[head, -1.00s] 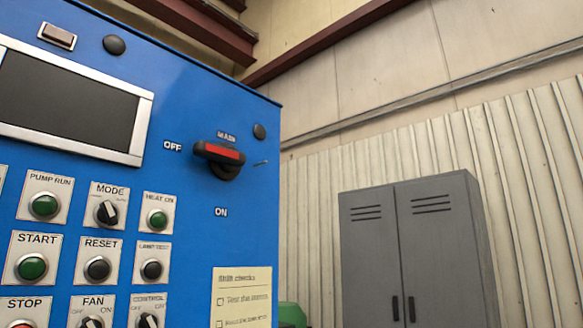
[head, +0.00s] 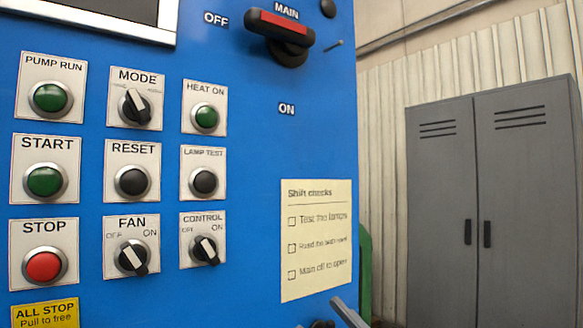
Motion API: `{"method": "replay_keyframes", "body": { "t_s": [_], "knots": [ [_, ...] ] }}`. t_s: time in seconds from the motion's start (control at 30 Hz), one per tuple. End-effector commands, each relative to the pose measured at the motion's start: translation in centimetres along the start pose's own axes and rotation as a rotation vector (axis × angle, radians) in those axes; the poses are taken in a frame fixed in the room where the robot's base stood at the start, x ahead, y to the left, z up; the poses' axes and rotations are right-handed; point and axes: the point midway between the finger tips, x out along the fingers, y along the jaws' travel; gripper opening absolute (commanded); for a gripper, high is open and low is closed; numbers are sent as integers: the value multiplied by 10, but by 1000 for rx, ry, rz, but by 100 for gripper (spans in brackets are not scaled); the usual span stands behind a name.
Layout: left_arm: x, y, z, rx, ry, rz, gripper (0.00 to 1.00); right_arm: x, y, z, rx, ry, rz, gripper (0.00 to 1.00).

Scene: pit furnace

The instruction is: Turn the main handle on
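The main handle (head: 280,25) is a dark rotary switch with a red strip, at the top of the blue panel (head: 265,165) in the head view. Its grip lies nearly level, its left end towards the OFF label (head: 216,18). The ON label (head: 286,109) is below the handle's hub. The MAIN label (head: 286,10) is just above it. Nothing touches the handle. Neither gripper can be made out in the head view.
Several buttons and switches fill the panel's left, including the red STOP button (head: 43,266). A paper note (head: 316,240) hangs below ON. A grey bar (head: 348,313) of unclear kind enters at the bottom edge. A grey locker (head: 490,200) stands at right.

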Motion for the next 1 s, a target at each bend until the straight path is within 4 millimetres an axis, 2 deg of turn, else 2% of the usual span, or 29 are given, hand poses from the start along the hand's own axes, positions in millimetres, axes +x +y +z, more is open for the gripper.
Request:
{"method": "replay_keyframes", "body": {
  "t_s": [0.03, 0.1, 0.2, 0.27, 0.4, 0.47, 0.57, 0.67, 0.8, 0.9, 1.0],
  "knots": [
    [0, 0, -1, 0, 1, 0, 36, 27, 4, -30, -63, 85, -87, 49],
    [0, 0, -1, 1, 2, -1, 36, 55, 2, -67, -145, 173, -221, 49],
    [1, -1, -2, 1, 4, -1, 36, 86, -4, -114, -276, 240, -416, 49],
    [1, -1, -2, 2, 5, -1, 36, 101, -6, -137, -362, 245, -525, 49],
    [1, -1, -2, 3, 6, -1, 36, 128, 1, -186, -584, 160, -726, 49],
    [1, -1, -2, 3, 6, -1, 36, 138, 10, -206, -682, 86, -779, 49],
    [1, -2, -3, 4, 6, -2, 36, 151, 34, -243, -838, -73, -801, 49],
    [1, -2, -3, 5, 7, -2, 36, 158, 64, -283, -961, -242, -749, 49],
    [1, -2, -3, 5, 7, -2, 36, 157, 101, -338, -1060, -426, -613, 49],
    [1, -2, -3, 5, 7, -2, 36, 153, 118, -366, -1088, -504, -525, 49],
    [1, -2, -3, 5, 7, -2, 36, 151, 127, -381, -1097, -544, -476, 49]
  ]
}}
